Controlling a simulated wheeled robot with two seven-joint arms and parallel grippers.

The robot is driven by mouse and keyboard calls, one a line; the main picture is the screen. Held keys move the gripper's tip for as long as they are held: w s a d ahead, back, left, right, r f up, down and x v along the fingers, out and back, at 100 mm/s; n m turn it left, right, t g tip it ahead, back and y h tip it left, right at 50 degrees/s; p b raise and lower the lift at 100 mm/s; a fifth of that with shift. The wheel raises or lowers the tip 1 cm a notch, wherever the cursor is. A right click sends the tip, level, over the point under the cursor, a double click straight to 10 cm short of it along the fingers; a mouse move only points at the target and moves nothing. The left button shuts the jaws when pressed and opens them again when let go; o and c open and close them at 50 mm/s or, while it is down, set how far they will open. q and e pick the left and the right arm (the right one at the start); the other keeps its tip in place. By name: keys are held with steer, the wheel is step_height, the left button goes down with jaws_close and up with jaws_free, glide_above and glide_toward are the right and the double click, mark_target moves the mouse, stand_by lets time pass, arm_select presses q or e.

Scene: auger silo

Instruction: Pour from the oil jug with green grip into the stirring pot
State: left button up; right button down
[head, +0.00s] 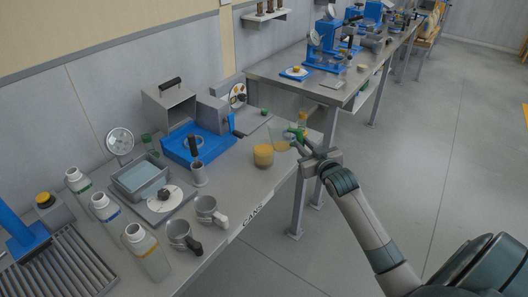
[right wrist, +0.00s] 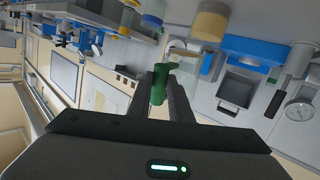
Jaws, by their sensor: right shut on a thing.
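My right gripper (head: 301,143) is shut on the green grip (head: 296,132) of the oil jug. The jug's clear body (head: 279,139) sticks out to the left of the gripper, near the bench's right end. In the right wrist view the green grip (right wrist: 158,86) is between the fingers (right wrist: 160,97), with the pale body (right wrist: 183,52) beyond. A yellow-orange round vessel (head: 263,155) stands on the bench just left of and below the jug. Two grey mugs, one with a dark handle (head: 180,235) and one with a white handle (head: 207,210), stand nearer. I cannot tell which vessel is the stirring pot.
A blue-based machine (head: 198,148) stands behind, with a grey cup (head: 198,174) before it.

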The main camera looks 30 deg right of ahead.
steer(key=shift+r+p, duration=1.4)
steer(key=shift+p, duration=0.2)
